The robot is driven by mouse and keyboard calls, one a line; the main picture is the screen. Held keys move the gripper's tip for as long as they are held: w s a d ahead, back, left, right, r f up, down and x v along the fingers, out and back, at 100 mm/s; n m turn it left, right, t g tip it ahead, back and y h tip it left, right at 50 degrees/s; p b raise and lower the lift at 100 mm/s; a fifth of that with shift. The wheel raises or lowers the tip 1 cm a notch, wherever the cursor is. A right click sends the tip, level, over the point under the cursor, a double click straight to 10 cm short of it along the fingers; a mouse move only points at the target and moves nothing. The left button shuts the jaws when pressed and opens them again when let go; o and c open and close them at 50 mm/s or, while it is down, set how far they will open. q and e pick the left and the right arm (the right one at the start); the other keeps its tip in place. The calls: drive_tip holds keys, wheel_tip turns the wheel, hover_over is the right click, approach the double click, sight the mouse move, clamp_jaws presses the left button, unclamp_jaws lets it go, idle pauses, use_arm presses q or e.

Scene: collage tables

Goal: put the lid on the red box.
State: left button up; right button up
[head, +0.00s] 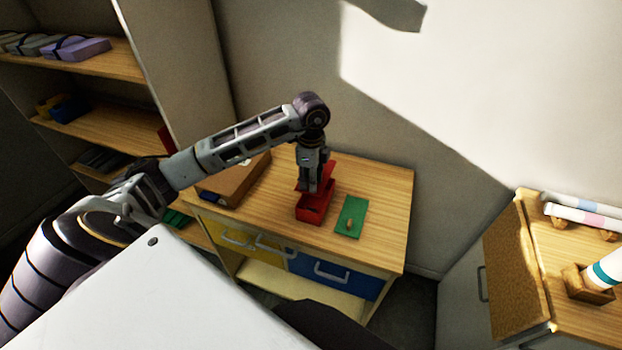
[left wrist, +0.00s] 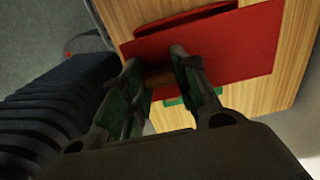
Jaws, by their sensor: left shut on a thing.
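The red box (head: 315,208) stands on the wooden top of a small cabinet; its open inside shows dark at the front. My left gripper (head: 313,186) points down over it, shut on the red lid (head: 328,171). In the left wrist view the lid (left wrist: 235,45) is a flat red panel across my left gripper (left wrist: 160,78), with its brown knob (left wrist: 157,78) between the fingers. Part of the red box (left wrist: 185,18) shows past the lid's edge, so the lid does not line up with it. The gap between them is hard to judge. My right gripper is not in view.
A green lid (head: 350,217) with a knob lies on the cabinet top (head: 385,195), right of the red box. A brown box (head: 236,182) lies to the left. A shelf unit (head: 120,65) stands at left, another cabinet (head: 515,270) at right.

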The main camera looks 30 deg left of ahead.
use_arm(q)
drive_tip(key=shift+f, duration=0.15)
drive_tip(key=shift+f+b, duration=1.3)
drive_tip(key=shift+f, duration=0.5)
drive_tip(key=shift+f+b, duration=0.45)
drive_tip(key=shift+f, duration=0.25)
drive_tip(key=shift+f+b, duration=0.35)
drive_tip(key=shift+f, duration=0.2)
drive_tip(key=shift+f, duration=0.4)
drive_tip(key=shift+f+b, duration=0.25)
drive_tip(key=shift+b, duration=0.1)
idle(0.4)
